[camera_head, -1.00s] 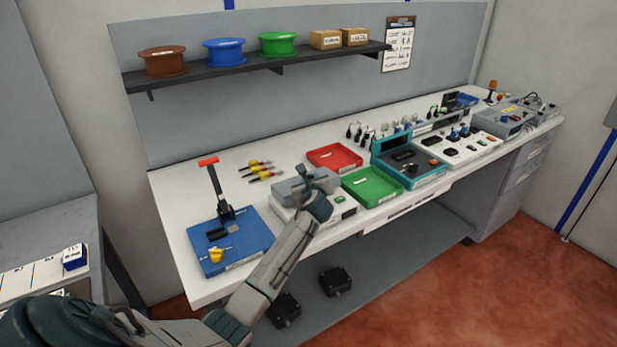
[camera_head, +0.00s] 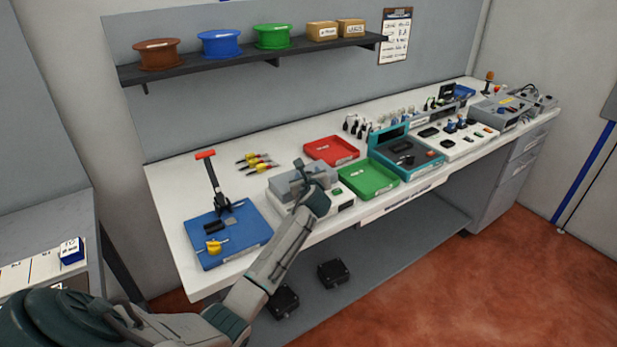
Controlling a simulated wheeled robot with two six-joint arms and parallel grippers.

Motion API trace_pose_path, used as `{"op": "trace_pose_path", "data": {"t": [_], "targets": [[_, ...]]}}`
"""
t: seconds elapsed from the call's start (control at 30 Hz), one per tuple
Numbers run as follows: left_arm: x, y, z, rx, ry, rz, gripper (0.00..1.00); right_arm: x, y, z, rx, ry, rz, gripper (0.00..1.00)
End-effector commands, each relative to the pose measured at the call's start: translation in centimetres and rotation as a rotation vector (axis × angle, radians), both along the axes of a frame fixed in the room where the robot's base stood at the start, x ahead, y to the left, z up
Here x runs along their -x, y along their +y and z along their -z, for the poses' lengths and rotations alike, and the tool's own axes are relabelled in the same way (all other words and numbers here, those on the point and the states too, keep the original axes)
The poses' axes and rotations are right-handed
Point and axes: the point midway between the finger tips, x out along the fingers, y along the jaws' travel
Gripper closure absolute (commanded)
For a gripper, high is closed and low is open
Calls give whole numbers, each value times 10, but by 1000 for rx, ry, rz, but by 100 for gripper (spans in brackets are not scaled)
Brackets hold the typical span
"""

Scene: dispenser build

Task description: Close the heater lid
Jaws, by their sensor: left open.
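The heater (camera_head: 284,203) looks to be the white-based box with a grey top and a green button, at the front edge of the bench. Its grey lid (camera_head: 287,184) looks lowered onto the base; my arm hides its right part, so I cannot tell whether it is fully flat. My left gripper (camera_head: 299,170) is open, over the lid's top; I cannot tell whether it touches. My right gripper is not in view.
A blue fixture (camera_head: 252,236) with an upright red-handled lever stands left of the heater. A green tray (camera_head: 370,181) is close on the right, a red tray (camera_head: 331,149) behind. A teal case (camera_head: 424,170) with a raised lid stands farther right.

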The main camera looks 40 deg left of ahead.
Motion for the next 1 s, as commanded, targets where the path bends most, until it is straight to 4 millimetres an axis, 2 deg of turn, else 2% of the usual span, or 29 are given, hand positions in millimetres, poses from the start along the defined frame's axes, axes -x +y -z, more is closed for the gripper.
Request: {"op": "trace_pose_path", "data": {"t": [0.17, 0.5, 0.7, 1.0], "targets": [[9, -8, -2, 0, -2, 0, 53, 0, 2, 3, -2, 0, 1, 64], [54, -45, -16, 2, -1, 2, 53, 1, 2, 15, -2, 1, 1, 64], [74, -61, -23, 3, 0, 1, 53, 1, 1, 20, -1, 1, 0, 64], [81, -66, -27, 1, 2, 0, 53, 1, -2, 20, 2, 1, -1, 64]]}}
